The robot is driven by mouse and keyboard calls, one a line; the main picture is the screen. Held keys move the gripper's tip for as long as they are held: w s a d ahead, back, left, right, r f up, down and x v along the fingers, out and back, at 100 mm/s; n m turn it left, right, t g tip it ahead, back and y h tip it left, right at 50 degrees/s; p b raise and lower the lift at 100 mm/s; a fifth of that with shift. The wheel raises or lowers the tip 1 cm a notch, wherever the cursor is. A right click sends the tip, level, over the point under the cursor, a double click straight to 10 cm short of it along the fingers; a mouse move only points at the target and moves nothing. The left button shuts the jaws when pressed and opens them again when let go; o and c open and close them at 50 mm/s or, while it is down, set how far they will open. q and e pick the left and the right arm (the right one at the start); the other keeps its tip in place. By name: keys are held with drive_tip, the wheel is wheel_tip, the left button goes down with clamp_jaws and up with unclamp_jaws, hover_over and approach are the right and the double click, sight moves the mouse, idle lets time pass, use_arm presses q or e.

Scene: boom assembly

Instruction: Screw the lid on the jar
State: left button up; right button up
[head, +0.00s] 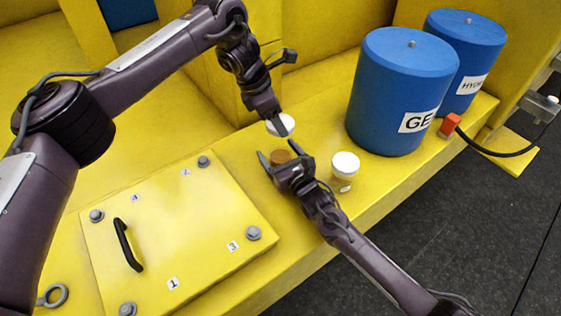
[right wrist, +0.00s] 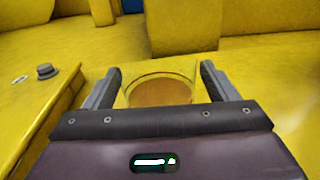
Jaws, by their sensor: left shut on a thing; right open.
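My left gripper (head: 274,113) is shut on a white lid (head: 281,126) and holds it just behind and above an open jar. The open jar (head: 280,157) has brown contents and stands on the yellow ledge. It also shows in the right wrist view (right wrist: 160,90), where its round mouth is uncovered. My right gripper (head: 279,153) is open, with one finger on each side of this jar; I cannot tell whether they touch it. In the right wrist view the gripper's fingers (right wrist: 160,92) flank the jar, and its lower part is hidden by the gripper body.
A second jar (head: 343,183) with a white lid stands just right of my right gripper. Two blue cylinders (head: 400,95) (head: 465,50) stand farther right. A yellow hatch plate (head: 190,225) with bolts and a black handle lies at front left.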

drive_tip(key=shift+w+a, duration=0.2)
drive_tip(key=shift+w, duration=0.1)
drive_tip(key=c, duration=1.5)
use_arm(q)
drive_tip(key=shift+f, duration=2.4)
